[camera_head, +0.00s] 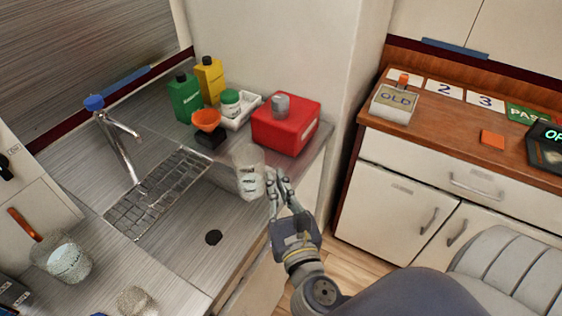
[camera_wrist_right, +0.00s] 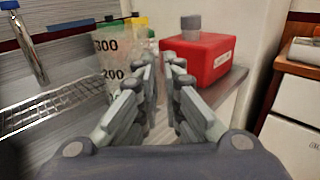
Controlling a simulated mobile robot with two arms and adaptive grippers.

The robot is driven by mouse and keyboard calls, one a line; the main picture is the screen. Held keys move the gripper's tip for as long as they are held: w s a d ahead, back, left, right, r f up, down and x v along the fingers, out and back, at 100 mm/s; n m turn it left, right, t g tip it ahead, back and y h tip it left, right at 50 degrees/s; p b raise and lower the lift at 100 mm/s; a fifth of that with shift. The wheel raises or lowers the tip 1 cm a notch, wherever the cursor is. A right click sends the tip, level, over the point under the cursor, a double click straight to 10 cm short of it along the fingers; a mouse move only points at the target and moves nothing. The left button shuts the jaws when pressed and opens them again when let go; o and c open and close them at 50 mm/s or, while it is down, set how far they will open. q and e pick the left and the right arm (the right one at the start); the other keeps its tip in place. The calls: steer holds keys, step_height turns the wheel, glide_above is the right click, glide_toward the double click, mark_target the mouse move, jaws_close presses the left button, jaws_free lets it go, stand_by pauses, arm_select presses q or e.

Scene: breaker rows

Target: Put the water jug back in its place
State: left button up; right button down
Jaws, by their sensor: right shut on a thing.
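A clear jug (camera_head: 247,165) with light markings is just left of my right gripper (camera_head: 278,185) in the head view, above the front right part of the sink counter. In the right wrist view the jug (camera_wrist_right: 110,65) shows the numbers 300 and 200 and stands left of the fingers. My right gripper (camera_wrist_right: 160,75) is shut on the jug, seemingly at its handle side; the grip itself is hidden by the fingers. I cannot tell whether the jug's base touches the counter. My left gripper is not in view.
A red box (camera_head: 285,128) with a grey cap stands behind the jug. Another clear vessel (camera_head: 66,262) stands lower left.

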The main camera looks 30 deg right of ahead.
steer(key=shift+w+d+f+p, duration=0.25)
steer(key=shift+w+d+f, duration=0.5)
steer(key=shift+w+d, duration=0.6)
steer(key=shift+w+d+f+p, duration=0.2)
steer(key=shift+w+d+f, duration=0.75)
steer(key=shift+w, duration=0.6)
steer(key=shift+w+d+f+p, duration=0.25)
steer(key=shift+w+d+f, duration=0.35)
steer(key=shift+w+d, duration=0.8)
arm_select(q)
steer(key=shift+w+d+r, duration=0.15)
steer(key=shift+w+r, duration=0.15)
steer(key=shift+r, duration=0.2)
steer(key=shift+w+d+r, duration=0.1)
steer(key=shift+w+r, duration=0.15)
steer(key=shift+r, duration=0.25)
arm_select(e)
steer(key=shift+f, duration=0.15)
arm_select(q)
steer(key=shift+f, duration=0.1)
arm_select(e)
steer(key=c, duration=1.8)
jaws_free()
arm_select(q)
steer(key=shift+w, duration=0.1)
arm_select(e)
steer(key=shift+o, duration=0.2)
steer(key=shift+s+a, duration=0.1)
